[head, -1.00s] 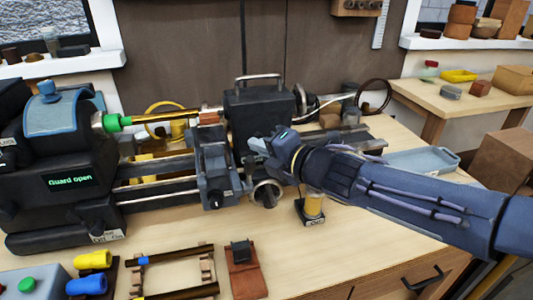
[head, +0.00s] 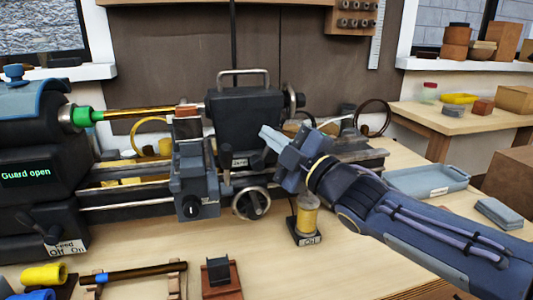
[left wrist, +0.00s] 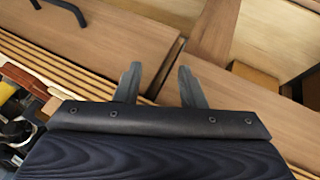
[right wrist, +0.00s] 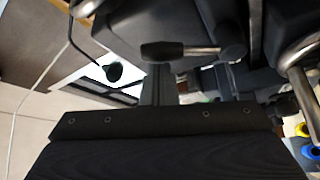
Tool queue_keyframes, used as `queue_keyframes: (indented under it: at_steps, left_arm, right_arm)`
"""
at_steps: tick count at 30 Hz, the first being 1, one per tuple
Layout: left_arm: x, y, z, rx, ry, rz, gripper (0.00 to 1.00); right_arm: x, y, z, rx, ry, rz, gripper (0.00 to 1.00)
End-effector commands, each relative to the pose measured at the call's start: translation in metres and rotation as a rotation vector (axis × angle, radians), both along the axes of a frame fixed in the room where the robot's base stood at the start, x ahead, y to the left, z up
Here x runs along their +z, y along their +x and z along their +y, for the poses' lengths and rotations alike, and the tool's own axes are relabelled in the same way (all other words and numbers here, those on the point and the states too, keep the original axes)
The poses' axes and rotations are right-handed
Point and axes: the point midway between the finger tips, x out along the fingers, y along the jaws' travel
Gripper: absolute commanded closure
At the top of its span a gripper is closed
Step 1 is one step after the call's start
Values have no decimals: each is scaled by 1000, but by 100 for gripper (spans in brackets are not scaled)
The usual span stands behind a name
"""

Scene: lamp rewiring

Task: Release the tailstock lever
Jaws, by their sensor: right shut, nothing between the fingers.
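The tailstock (head: 245,115) is a dark block with a metal loop handle on top, standing on the lathe bed. My right gripper (head: 266,135) is at its right front side, with its fingers together and empty. In the right wrist view, a black-gripped lever (right wrist: 165,50) lies crosswise just past the tips of my right gripper (right wrist: 160,72). I cannot tell whether they touch. The lever is not clear in the head view. My left gripper (left wrist: 160,75) shows only in its wrist view, with fingers apart and nothing between them, above wooden drawer fronts.
The handwheel (head: 251,203) sits below the tailstock. A green-tipped brass rod (head: 135,113) runs from the headstock, whose display reads "Guard open". A blue-grey tray (head: 428,182) lies at right.

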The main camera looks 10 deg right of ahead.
Motion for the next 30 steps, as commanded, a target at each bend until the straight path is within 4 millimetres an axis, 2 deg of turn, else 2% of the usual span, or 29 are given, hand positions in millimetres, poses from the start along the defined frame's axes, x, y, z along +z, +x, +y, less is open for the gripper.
queue_keyframes:
  at_steps: [1,6,30]
  left_arm:
    - [-8,0,0,0,0,0,64]
    - [-16,0,0,0,0,0,64]
    - [-24,0,0,0,0,0,64]
  right_arm:
    - [-4,0,-1,0,21,-1,100]
    - [-4,0,-5,0,72,2,100]
    - [-5,-1,-6,1,98,3,100]
